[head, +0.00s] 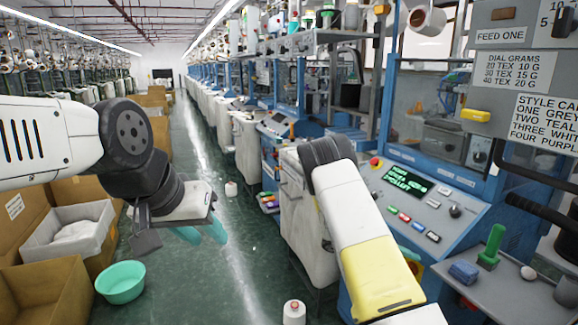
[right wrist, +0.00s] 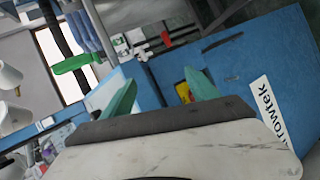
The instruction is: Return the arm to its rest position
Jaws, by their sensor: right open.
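My left gripper (head: 205,232) hangs over the aisle floor at the left of the head view, with two teal fingers apart and nothing seen between them. My right arm (head: 362,232), white with a yellow band, reaches from the bottom right past the front of the blue knitting machine (head: 455,238). Its gripper is out of the head view. In the right wrist view my right gripper (right wrist: 160,95) shows two teal fingers wide apart and empty. They face a blue machine panel (right wrist: 245,62) with a white lettered label (right wrist: 268,115).
A teal bowl (head: 121,284) and a white cone (head: 294,312) stand on the floor. Cardboard boxes (head: 40,292) and a grey bin (head: 75,243) line the left. A grey shelf (head: 520,290) at right holds a green peg (head: 492,245) and a blue block (head: 464,272).

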